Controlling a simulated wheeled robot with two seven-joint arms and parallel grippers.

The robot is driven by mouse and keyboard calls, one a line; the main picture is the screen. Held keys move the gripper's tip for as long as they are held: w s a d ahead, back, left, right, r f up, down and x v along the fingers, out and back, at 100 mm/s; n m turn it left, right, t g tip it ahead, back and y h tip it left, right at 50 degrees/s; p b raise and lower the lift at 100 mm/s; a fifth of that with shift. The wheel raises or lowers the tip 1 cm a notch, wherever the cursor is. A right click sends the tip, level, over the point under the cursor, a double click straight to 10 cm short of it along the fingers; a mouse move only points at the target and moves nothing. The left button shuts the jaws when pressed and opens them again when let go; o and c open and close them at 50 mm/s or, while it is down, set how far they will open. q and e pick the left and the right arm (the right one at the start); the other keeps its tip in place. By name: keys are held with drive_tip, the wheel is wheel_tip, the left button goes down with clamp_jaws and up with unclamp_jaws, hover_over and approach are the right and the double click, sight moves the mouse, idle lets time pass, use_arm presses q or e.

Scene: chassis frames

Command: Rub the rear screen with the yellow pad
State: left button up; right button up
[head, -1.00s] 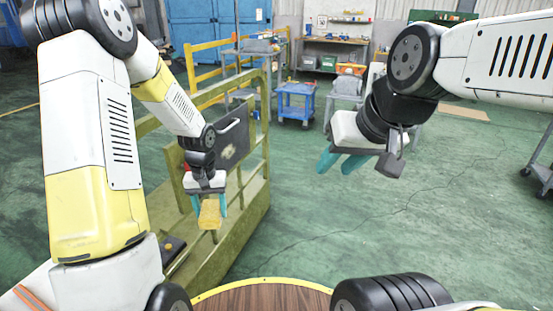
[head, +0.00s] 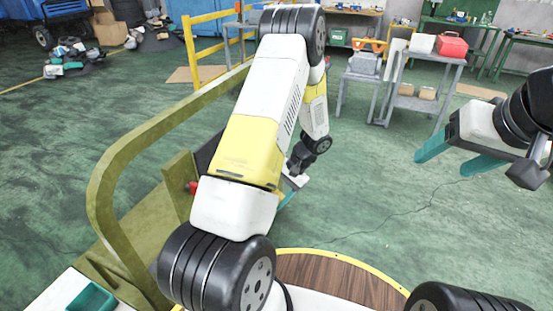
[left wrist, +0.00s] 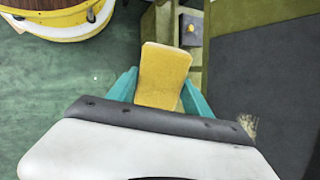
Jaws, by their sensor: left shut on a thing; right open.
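The yellow pad (left wrist: 163,75) is held between the teal fingers of my left gripper (left wrist: 162,92) in the left wrist view. A dark flat panel, apparently the rear screen (left wrist: 275,80), stands just right of the pad, with a gap between them. A pale brownish patch shows on the panel near my gripper. In the head view, my left arm hides most of the panel, and only part of my left gripper (head: 289,196) shows; the pad is hidden there. My right gripper (head: 446,163) is open and empty over the floor at the right.
An olive rail frame (head: 120,170) surrounds the panel on the left, with a red knob (head: 192,187) on it. A round wooden top (head: 335,275) with a yellow rim is at the bottom. Grey trolleys (head: 425,100) stand farther back. Open green floor lies between.

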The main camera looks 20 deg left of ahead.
use_arm(q)
drive_tip(key=w+a+m+t+y, duration=0.4)
drive_tip(key=w+a+m+y, duration=0.3)
drive_tip(key=a+y, duration=0.5)
drive_tip(key=shift+w+a+y, duration=0.3)
drive_tip(key=shift+w+a, duration=0.45)
drive_tip(key=shift+w, duration=0.05)
drive_tip(key=shift+w+a, duration=0.1)
drive_tip(key=shift+a, duration=0.9)
drive_tip(key=w+d, duration=0.1)
drive_tip(key=w, duration=1.2)
drive_tip(key=shift+w, duration=0.25)
idle(0.9)
